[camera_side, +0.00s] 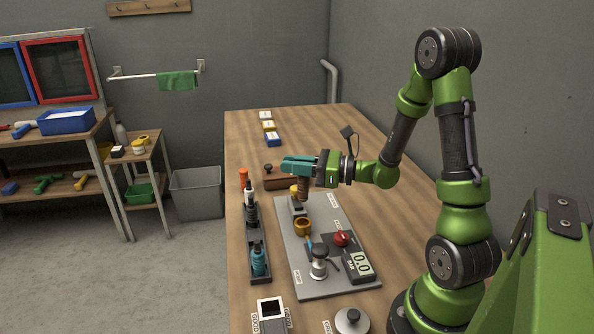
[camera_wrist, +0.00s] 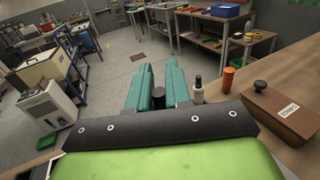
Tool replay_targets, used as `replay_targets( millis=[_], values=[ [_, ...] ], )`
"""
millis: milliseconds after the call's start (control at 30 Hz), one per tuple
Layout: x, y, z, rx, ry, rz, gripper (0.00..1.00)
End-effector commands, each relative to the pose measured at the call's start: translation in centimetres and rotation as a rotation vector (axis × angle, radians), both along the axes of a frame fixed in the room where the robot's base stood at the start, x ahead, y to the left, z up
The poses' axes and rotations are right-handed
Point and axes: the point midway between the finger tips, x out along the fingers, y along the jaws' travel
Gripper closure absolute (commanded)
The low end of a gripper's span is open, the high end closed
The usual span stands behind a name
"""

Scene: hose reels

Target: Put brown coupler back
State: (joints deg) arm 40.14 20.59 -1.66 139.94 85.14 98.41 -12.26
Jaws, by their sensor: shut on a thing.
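My gripper (camera_side: 299,165) has teal fingers and is shut on the brown coupler (camera_side: 302,191). The coupler hangs upright below the fingers, over the far left part of a grey plate (camera_side: 300,284). A small dark block (camera_side: 297,205) sits on the plate just below it; I cannot tell whether the two touch. In the wrist view the gripper fingers (camera_wrist: 158,86) point away from the camera, with a dark round end (camera_wrist: 158,97) between them, and most of the coupler is hidden.
The plate carries a brass ring (camera_side: 303,228), a red knob (camera_side: 342,238), a silver fitting (camera_side: 319,263) and a display (camera_side: 359,265). A brown box (camera_side: 276,183) with a knob stands behind. Left are an orange cylinder (camera_side: 243,177) and a teal bottle (camera_side: 258,260).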

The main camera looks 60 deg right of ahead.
Motion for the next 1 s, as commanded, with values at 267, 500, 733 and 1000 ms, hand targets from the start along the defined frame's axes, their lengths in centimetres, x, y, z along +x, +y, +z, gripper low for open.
replay_targets(
  millis=[267, 500, 733, 1000],
  values=[
    [3.4, 6.8, -0.5, 0.011, 0.006, 0.224, 1.00],
    [5.8, 11.8, -1.3, 0.006, -0.002, 0.395, 1.00],
    [6.0, 11.9, -5.2, 0.004, 0.004, 0.404, 1.00],
    [6.0, 11.8, -8.1, 0.004, 0.002, 0.402, 1.00]
  ],
)
